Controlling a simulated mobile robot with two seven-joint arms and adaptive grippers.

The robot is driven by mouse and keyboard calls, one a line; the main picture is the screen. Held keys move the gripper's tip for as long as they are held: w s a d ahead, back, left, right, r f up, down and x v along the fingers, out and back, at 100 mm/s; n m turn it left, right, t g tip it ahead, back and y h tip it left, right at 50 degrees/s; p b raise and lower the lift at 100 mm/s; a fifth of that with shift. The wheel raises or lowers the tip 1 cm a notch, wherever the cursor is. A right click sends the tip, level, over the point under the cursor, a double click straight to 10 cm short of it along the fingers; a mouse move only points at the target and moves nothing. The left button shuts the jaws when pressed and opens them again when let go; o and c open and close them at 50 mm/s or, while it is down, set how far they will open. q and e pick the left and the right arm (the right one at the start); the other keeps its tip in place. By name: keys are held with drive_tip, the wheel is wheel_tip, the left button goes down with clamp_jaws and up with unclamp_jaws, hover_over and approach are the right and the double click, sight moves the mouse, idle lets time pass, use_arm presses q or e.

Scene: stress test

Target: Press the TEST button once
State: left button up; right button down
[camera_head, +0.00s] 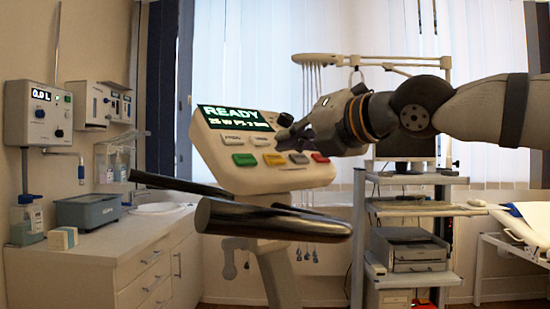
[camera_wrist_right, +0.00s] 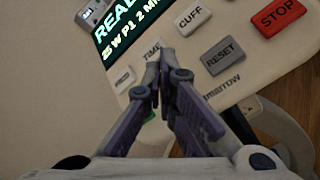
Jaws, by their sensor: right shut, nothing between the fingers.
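The console (camera_head: 270,181) has a screen (camera_head: 235,118) reading READY. Its lower row has a green button (camera_head: 244,159), a yellow button (camera_head: 273,159), a grey button (camera_head: 298,158) and a red button (camera_head: 319,157). Pale buttons sit above them. In the right wrist view I read CUFF (camera_wrist_right: 192,20), RESET (camera_wrist_right: 221,56) and STOP (camera_wrist_right: 278,16). I cannot read TEST on any button. My right gripper (camera_head: 281,139) is shut and empty, its tips close over the button area (camera_wrist_right: 158,62); contact cannot be told. Its fingers hide part of the panel. My left gripper is not in view.
Dark handlebars (camera_head: 273,222) stick out below the console. A counter (camera_head: 115,240) with a blue-grey box (camera_head: 88,212) stands at the left. An equipment cart (camera_head: 410,230) stands behind at the right, beside a bed (camera_head: 525,225).

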drive_tip(key=shift+f, duration=0.1)
idle(0.4)
drive_tip(key=shift+w+a+f, duration=0.2)
drive_tip(key=shift+f, duration=0.05)
drive_tip(key=shift+w+a+f, duration=0.15)
drive_tip(key=shift+w+f, duration=0.05)
drive_tip(key=shift+f, duration=0.15)
idle(0.8)
drive_tip(key=shift+r, duration=0.1)
drive_tip(key=shift+s+d+r, duration=0.3)
drive_tip(key=shift+s+r, duration=0.1)
drive_tip(key=shift+r, duration=0.15)
drive_tip(key=shift+s+d+r, duration=0.35)
drive_tip(key=shift+s+r, duration=0.05)
drive_tip(key=shift+r, duration=0.25)
drive_tip(key=shift+s+d+r, duration=0.3)
drive_tip(key=shift+s+r, duration=0.05)
drive_tip(key=shift+r, duration=0.35)
drive_tip(key=shift+s+d+r, duration=0.35)
drive_tip(key=shift+s+r, duration=0.05)
drive_tip(key=shift+r, duration=0.25)
